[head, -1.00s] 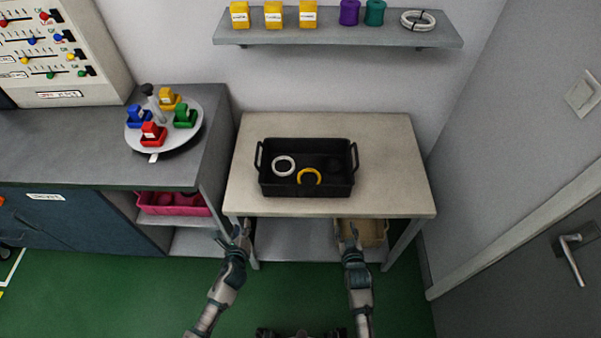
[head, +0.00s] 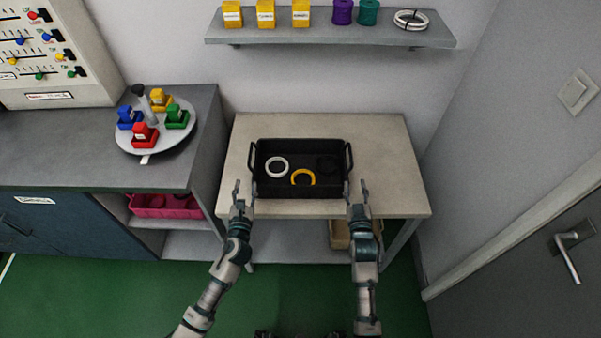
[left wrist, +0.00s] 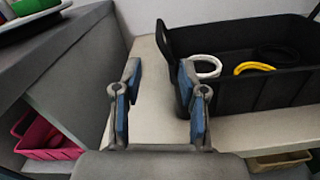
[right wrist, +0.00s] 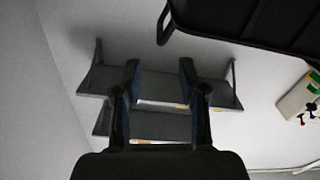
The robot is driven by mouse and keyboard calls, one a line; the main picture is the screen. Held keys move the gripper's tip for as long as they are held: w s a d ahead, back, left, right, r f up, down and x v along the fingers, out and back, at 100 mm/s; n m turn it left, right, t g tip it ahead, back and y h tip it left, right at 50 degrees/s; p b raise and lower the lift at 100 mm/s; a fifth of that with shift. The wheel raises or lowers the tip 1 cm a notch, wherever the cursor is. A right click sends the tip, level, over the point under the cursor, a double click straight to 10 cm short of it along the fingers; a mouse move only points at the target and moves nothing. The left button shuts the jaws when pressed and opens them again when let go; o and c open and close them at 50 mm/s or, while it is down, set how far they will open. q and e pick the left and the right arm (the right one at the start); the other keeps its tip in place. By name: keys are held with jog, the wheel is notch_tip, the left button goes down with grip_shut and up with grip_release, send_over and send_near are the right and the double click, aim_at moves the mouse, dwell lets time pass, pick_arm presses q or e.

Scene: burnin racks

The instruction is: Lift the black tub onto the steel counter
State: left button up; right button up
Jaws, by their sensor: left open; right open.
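The black tub (head: 300,188) sits on the pale-topped table (head: 390,150), with a raised handle at each end. It holds a white ring (head: 277,167), a yellow ring (head: 303,177) and a dark ring. My left gripper (head: 244,190) is open and empty at the tub's front left corner; the left wrist view shows its fingers (left wrist: 155,95) beside the tub's end wall. My right gripper (head: 358,190) is open and empty by the front right corner; the right wrist view shows its fingers (right wrist: 160,85) apart below the tub. The steel counter (head: 60,150) is at the left.
A round turntable (head: 155,142) with several coloured blocks stands on the counter's right part. A grey control panel (head: 55,60) stands behind. A wall shelf (head: 330,38) hangs above. A pink bin (head: 165,206) and a cardboard box (head: 340,236) sit below.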

aim_at(253, 145)
pick_arm(q)
jog(key=w, duration=1.4)
jog(key=shift+d, duration=0.1)
pick_arm(e)
jog(key=w, duration=1.4)
pick_arm(q)
jog(key=shift+f, duration=0.1)
grip_shut()
pick_arm(e)
grip_shut()
